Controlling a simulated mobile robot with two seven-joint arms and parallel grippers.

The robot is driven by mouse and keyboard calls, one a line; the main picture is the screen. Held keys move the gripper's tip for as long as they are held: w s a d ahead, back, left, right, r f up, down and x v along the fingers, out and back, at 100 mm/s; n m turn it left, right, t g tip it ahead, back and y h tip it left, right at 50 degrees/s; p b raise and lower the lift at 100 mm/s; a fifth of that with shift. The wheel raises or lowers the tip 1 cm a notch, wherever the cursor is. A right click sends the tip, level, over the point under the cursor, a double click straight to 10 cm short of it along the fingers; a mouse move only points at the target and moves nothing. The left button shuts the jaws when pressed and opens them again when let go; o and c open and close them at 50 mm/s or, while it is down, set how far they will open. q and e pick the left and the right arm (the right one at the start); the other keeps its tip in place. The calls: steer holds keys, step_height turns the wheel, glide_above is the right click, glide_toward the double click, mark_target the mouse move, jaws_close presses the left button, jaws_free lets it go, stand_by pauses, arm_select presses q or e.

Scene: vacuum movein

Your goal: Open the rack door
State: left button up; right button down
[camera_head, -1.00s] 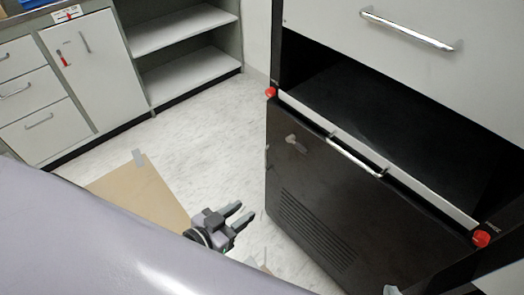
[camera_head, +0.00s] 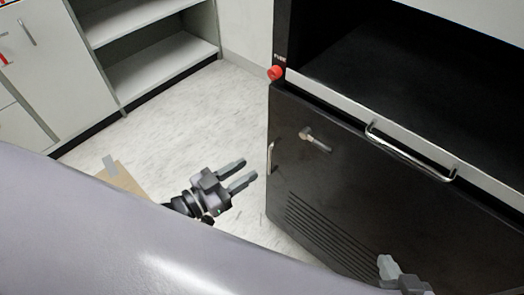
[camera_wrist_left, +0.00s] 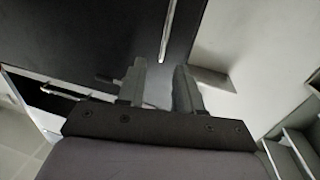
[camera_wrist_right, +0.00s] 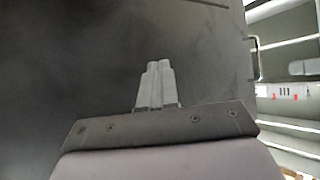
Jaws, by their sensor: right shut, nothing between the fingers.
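The rack door (camera_head: 350,195) is a dark panel on the front of the black rack, with vent slots low down, and it looks shut. A slim upright handle (camera_head: 271,158) sits at its left edge, and a grey latch knob (camera_head: 308,136) is near its top left. My left gripper (camera_head: 247,172) is open and empty, just left of the handle and apart from it. In the left wrist view a bright bar, seemingly that handle (camera_wrist_left: 168,30), lies ahead between the fingertips. My right gripper (camera_head: 388,268) is shut and empty before the lower door; the right wrist view shows its fingers (camera_wrist_right: 158,66) together.
Above the door is an open black bay with a pale front strip, a horizontal bar handle (camera_head: 410,158) and a red button (camera_head: 275,72). A grey cabinet with open shelves (camera_head: 150,50) stands behind left. A brown board (camera_head: 122,178) lies on the otherwise clear floor (camera_head: 190,120).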

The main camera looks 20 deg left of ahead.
mark_target(269, 154)
arm_select(q)
steer(key=shift+a+b+x, duration=0.1)
steer(key=shift+b+x, duration=0.35)
steer(key=shift+x, duration=1.4)
steer(key=shift+a+b+x, duration=0.15)
steer(key=shift+b+x, duration=0.25)
steer(key=shift+x, duration=1.5)
steer(key=shift+w, duration=0.1)
jaws_close()
